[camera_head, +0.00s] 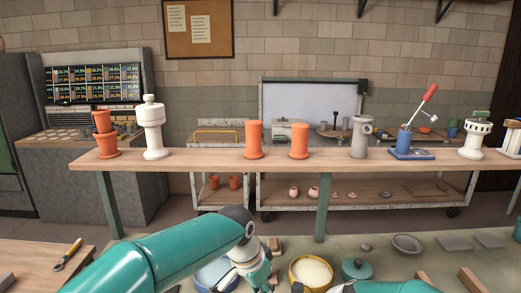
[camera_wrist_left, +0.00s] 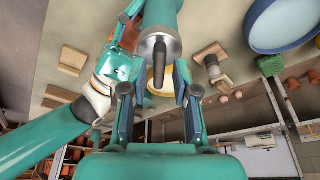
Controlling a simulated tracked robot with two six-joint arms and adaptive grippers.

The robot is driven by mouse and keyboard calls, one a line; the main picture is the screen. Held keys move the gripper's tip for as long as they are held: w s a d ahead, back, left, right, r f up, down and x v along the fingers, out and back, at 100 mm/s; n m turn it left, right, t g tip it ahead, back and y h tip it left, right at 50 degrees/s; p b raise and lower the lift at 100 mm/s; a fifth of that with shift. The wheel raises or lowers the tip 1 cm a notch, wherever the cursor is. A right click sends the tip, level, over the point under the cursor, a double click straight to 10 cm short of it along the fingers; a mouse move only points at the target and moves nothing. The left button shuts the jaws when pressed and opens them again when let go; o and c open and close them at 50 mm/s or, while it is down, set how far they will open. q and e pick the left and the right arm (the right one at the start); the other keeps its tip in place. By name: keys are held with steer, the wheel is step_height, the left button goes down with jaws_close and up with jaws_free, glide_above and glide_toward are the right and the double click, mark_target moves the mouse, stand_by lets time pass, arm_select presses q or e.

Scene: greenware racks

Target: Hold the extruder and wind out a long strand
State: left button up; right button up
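A teal barrel with a steel collar, which looks like the extruder (camera_wrist_left: 158,16), enters from the top of the left wrist view. A dark tapered part, perhaps its crank or handle (camera_wrist_left: 158,62), stands out at the collar. My left gripper (camera_wrist_left: 160,92) is open, with its fingers apart on either side of the dark part and not visibly touching it. My left gripper (camera_head: 262,279) also shows at the bottom of the head view. My right gripper (camera_wrist_left: 128,32) is beside the barrel in the left wrist view; its grip is hidden. No strand is visible.
On the worktable are a yellow-rimmed tub (camera_head: 311,271), a blue bowl (camera_head: 214,273), a teal lidded pot (camera_head: 356,269) and wooden blocks (camera_head: 472,279). Behind, a wooden shelf (camera_head: 335,163) bears orange pots, a white jar (camera_head: 152,128) and a red-handled tool (camera_head: 430,93).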

arm_select(q)
steer(key=shift+r, duration=0.1)
steer(key=shift+r, duration=2.85)
steer(key=shift+o, duration=0.2)
steer(key=shift+s+a+r, duration=0.3)
steer(key=shift+s+a, duration=0.45)
steer(key=shift+a, duration=0.05)
steer(key=shift+x, duration=3.5)
steer(key=shift+w, duration=0.1)
steer(key=shift+c, duration=0.3)
jaws_close()
